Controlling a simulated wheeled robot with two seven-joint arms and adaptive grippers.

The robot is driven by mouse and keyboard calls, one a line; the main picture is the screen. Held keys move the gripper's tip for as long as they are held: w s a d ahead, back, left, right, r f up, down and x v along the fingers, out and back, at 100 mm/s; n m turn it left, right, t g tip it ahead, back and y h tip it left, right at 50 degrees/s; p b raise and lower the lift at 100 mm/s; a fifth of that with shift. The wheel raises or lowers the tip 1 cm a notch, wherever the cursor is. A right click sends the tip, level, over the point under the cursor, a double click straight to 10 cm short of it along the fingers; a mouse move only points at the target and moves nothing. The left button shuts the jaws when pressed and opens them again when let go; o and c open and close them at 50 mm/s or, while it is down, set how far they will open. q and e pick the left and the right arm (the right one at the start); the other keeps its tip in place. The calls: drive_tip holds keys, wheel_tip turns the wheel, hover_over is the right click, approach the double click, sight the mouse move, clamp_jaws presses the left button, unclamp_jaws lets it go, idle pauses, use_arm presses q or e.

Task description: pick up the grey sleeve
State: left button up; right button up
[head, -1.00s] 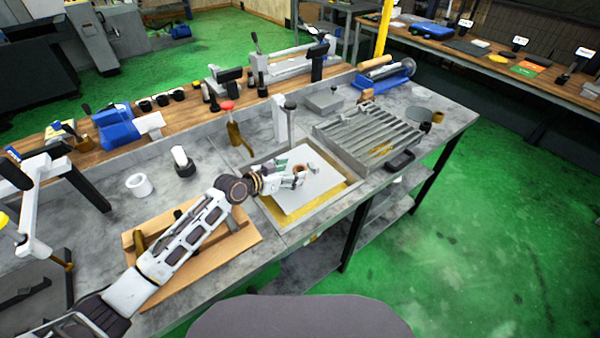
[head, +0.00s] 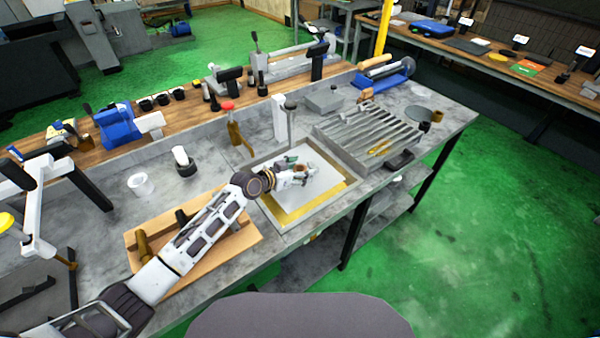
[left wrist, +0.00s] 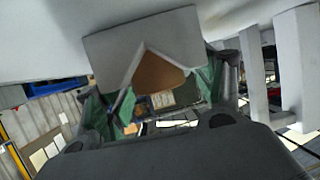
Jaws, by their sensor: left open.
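My left gripper (head: 300,168) is open over the white plate on the bench, its green-padded fingers close to a small grey block. In the left wrist view this grey block (left wrist: 110,62) has a V-shaped notch with a brown surface (left wrist: 158,75) showing in it. The open green fingers (left wrist: 152,98) stand either side of the brown part; I cannot tell whether they touch. A short pale hollow ring (head: 140,185) stands upright on the bench at the left, well away from the gripper. I cannot tell for certain which piece is the grey sleeve. My right gripper is out of view.
The white plate (head: 290,202) lies in a yellow-lined tray (head: 338,194). A slatted grey rack (head: 350,150) stands right of it. An upright post (head: 290,125) rises behind the plate. A wooden tray (head: 215,256) lies under my left arm. Bench space around the pale ring is fairly clear.

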use_arm(q)
drive_tip(key=c, duration=1.5)
drive_tip(key=shift+r, duration=0.15)
drive_tip(key=shift+r+b, duration=0.4)
drive_tip(key=shift+r, duration=4.5)
